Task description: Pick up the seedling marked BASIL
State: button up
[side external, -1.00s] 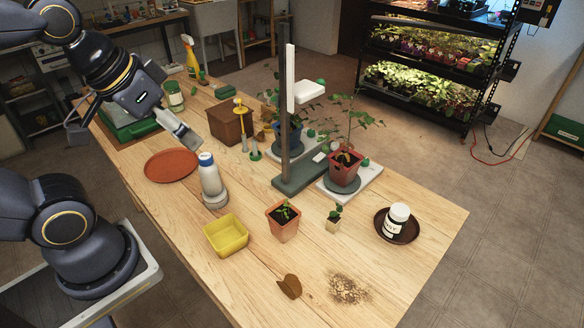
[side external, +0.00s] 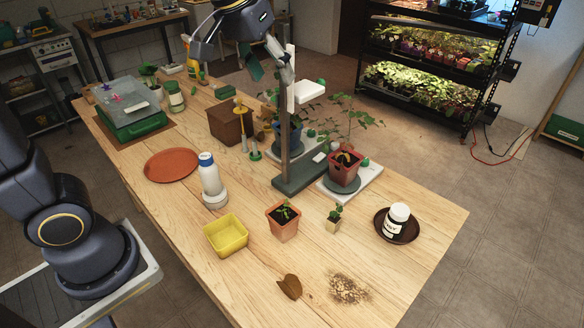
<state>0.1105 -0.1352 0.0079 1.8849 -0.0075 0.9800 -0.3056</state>
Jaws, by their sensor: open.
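No BASIL marking is readable, so I cannot tell which plant carries it. A small seedling in a square terracotta pot (side external: 283,228) stands on the table's near middle. A smaller seedling in a pale cube (side external: 333,224) stands to its right. A leafy plant in a red pot (side external: 345,172) stands on a round grey disc on a white base. A plant in a blue pot (side external: 288,138) is behind the dark post, partly hidden. My gripper (side external: 268,74) is open and empty, high up beside the top of the post, apart from all plants.
A white bottle (side external: 210,178), yellow tub (side external: 226,236), orange plate (side external: 172,165), brown box (side external: 231,122), jar on a saucer (side external: 397,218) and green-based case (side external: 132,122) stand around.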

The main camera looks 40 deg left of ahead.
jog(key=w+d+f+g, duration=0.2)
jog(key=w+d+f, duration=0.2)
jog(key=w+f, duration=0.3)
jog(key=m+g, duration=0.1)
jog(key=g, duration=0.2)
send_over(334, 218)
notch_tip(334, 218, down, 16)
jog(key=shift+y, duration=0.3)
jog(key=f, duration=1)
jog(key=shift+w+d, duration=0.2)
jog(key=shift+w, duration=0.1)
jog(key=f, duration=0.6)
jog(key=shift+s+a, duration=0.15)
jog(key=shift+s, duration=0.2)
jog(key=c, duration=1)
jog(key=shift+c, duration=0.2)
